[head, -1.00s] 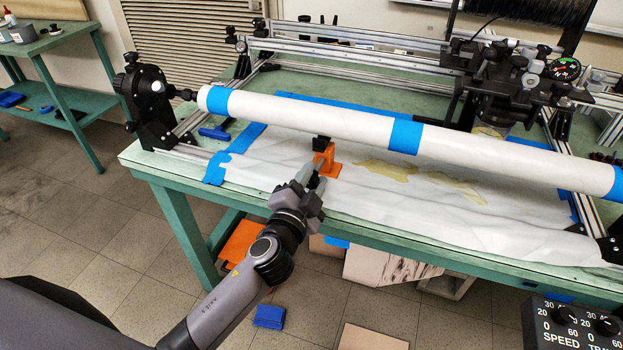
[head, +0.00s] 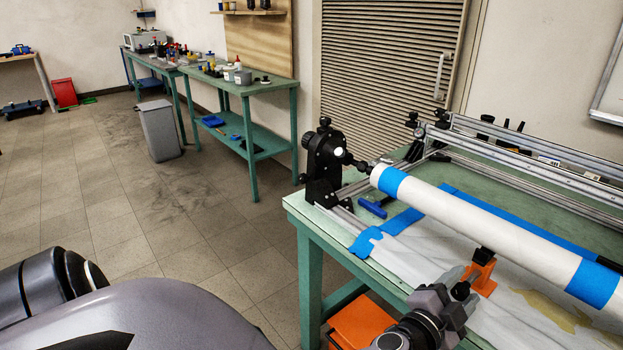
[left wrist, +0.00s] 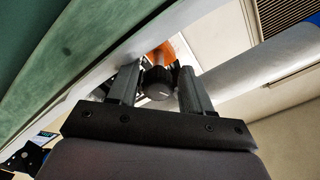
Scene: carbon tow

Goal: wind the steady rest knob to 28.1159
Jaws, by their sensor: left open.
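The steady rest (head: 482,273) is a small orange stand with a black top, under the white tube (head: 500,232). Its dark round knob (left wrist: 158,84) faces my left wrist camera, with an orange part of the stand behind it. My left gripper (left wrist: 159,76) is open, with one finger on each side of the knob and small gaps visible. In the head view my left gripper (head: 457,284) is at the front of the steady rest, and its fingers partly hide the knob. The knob's reading cannot be seen. My right gripper is not in view.
The tube has blue tape bands and runs from a black headstock (head: 325,165) above the green table (head: 330,225). A blue tool (head: 373,207) lies near the headstock. An orange bin (head: 362,322) sits below. A grey trash can (head: 158,130) and green benches stand behind, with open floor between.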

